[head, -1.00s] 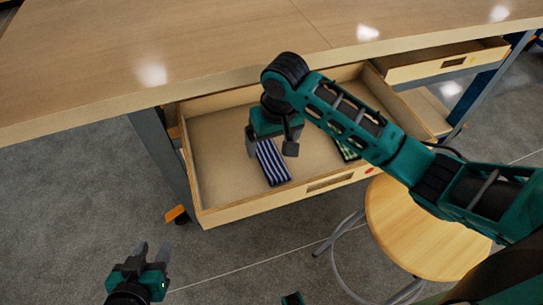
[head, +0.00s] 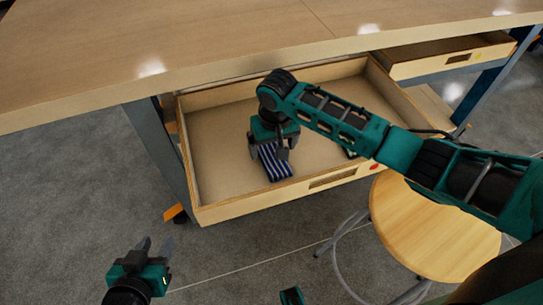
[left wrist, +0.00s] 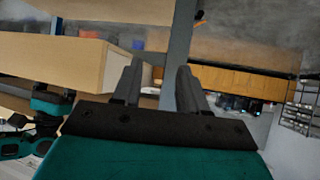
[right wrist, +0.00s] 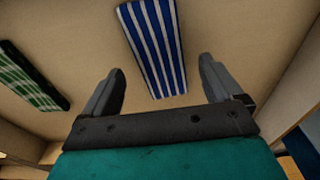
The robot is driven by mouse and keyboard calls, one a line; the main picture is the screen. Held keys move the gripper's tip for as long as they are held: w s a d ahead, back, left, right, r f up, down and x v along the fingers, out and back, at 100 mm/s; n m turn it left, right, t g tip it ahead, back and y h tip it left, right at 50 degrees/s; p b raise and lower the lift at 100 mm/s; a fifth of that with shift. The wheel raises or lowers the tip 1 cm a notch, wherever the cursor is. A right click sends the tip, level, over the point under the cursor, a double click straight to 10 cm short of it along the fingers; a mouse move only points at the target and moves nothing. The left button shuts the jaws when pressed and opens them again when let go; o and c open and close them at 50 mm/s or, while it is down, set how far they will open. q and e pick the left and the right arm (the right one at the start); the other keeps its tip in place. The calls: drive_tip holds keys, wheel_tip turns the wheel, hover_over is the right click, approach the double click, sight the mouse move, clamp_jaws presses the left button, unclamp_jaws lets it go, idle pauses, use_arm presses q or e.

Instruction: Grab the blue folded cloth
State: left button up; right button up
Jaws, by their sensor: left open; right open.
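The blue folded cloth (head: 275,163), with white stripes, lies flat in the open drawer (head: 222,160). My right gripper (head: 268,153) is open and empty just above the cloth and hides part of it in the head view. In the right wrist view the cloth (right wrist: 156,48) lies beyond and between the two open fingertips (right wrist: 160,80), apart from them. My left gripper (head: 155,247) is open and empty, over the floor in front of the drawer. In the left wrist view its fingers (left wrist: 157,80) stand apart with nothing between them.
A green-and-white striped cloth (right wrist: 30,78) lies in the same drawer, mostly behind my right arm in the head view. The table (head: 200,45) overhangs the drawer. A second drawer (head: 445,60) and a round wooden stool (head: 430,228) are at the right.

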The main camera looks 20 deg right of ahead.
sight(271, 155)
drive_tip(key=f, duration=0.2)
drive_tip(key=shift+w+f, duration=0.2)
drive_tip(key=shift+f, duration=0.2)
drive_tip(key=shift+c, duration=0.4)
drive_tip(key=c, duration=1)
